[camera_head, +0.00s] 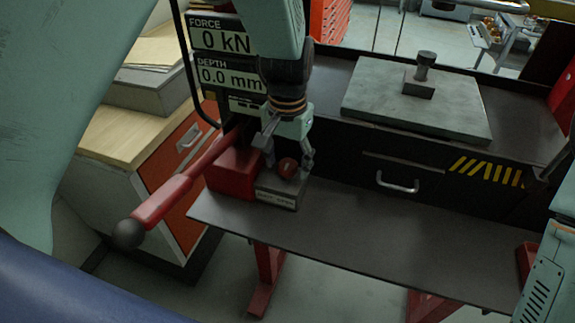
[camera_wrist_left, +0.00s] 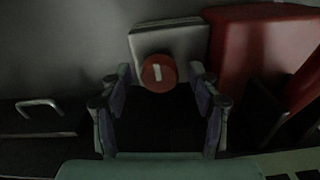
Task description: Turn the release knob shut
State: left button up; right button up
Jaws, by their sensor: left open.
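The release knob (camera_head: 288,167) is a small round red knob on a grey block (camera_head: 279,192) beside a red housing, on the dark bench. In the left wrist view the knob (camera_wrist_left: 158,72) carries a white bar mark, slightly tilted from upright. My left gripper (camera_head: 284,157) is open and points down over the block, its fingers on either side of the knob. In the left wrist view the knob shows between the two fingertips, with gaps on both sides. I see no finger contact.
A red lever (camera_head: 180,188) with a black ball end sticks out left of the housing (camera_head: 233,172). A display (camera_head: 227,57) reads 0 kN and 0.0 mm. A grey plate with a small block (camera_head: 415,105) lies at the back right. The bench front (camera_head: 380,232) is clear.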

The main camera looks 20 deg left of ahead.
pick_arm(q)
jog(key=shift+c, duration=0.2)
jog(key=shift+d, duration=0.1)
jog(key=c, duration=1.1)
jog(key=shift+r+m+p, duration=0.1)
jog(key=shift+m+p, duration=0.3)
jog(key=shift+p, duration=0.45)
jog(key=shift+c, duration=0.2)
jog(key=o, duration=1.2)
